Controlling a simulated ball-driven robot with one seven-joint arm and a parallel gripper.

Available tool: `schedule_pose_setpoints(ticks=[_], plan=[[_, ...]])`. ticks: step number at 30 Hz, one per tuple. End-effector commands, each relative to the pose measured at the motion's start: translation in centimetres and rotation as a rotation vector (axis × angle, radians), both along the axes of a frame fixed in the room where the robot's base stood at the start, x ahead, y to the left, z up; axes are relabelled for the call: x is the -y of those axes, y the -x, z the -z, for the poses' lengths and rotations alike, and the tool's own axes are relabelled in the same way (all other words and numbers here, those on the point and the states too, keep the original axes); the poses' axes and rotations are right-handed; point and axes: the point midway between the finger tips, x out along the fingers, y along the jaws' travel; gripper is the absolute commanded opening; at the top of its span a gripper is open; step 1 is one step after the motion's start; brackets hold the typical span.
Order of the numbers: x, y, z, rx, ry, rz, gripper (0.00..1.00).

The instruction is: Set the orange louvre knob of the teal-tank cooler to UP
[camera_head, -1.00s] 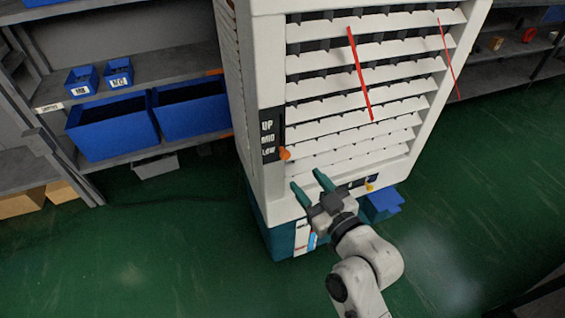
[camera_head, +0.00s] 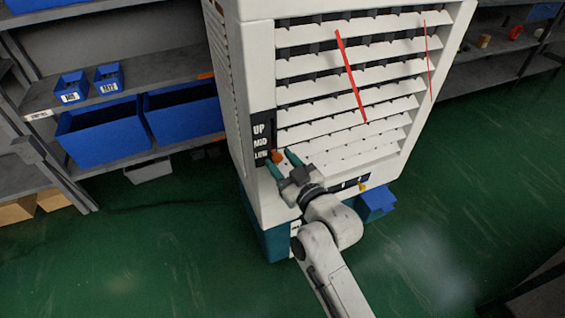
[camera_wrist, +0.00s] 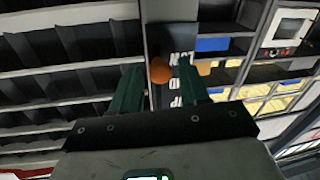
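The cooler (camera_head: 258,205) is a tall white box with a teal tank (camera_head: 262,236) at its base. Its front has white louvres. A dark plate (camera_head: 259,138) at their left reads UP, MID and LOW from top to bottom. The orange knob (camera_head: 277,155) is at the LOW end, beside that plate. My gripper (camera_head: 281,158) has green fingers, spread apart, right at the knob. In the wrist view the knob (camera_wrist: 161,70) shows between the two open fingertips (camera_wrist: 160,78); I cannot tell whether either touches it.
Red ribbons (camera_head: 351,75) hang on the louvres. A small yellow knob (camera_head: 363,187) and a blue box (camera_head: 376,203) are low on the right. Shelves with blue bins (camera_head: 108,131) stand at the left. The green floor in front is clear.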

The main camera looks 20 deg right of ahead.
Motion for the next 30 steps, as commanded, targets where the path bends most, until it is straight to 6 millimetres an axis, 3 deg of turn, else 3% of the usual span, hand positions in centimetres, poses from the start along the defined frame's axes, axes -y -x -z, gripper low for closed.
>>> schedule_pose_setpoints(ticks=[14,25,30], plan=[[0.0,0.0,0.0,0.000,0.000,0.000,0.00],[0.0,0.0,-0.1,0.000,0.000,0.000,0.00],[0.0,0.0,-1.6,0.001,0.000,-0.001,0.00]])
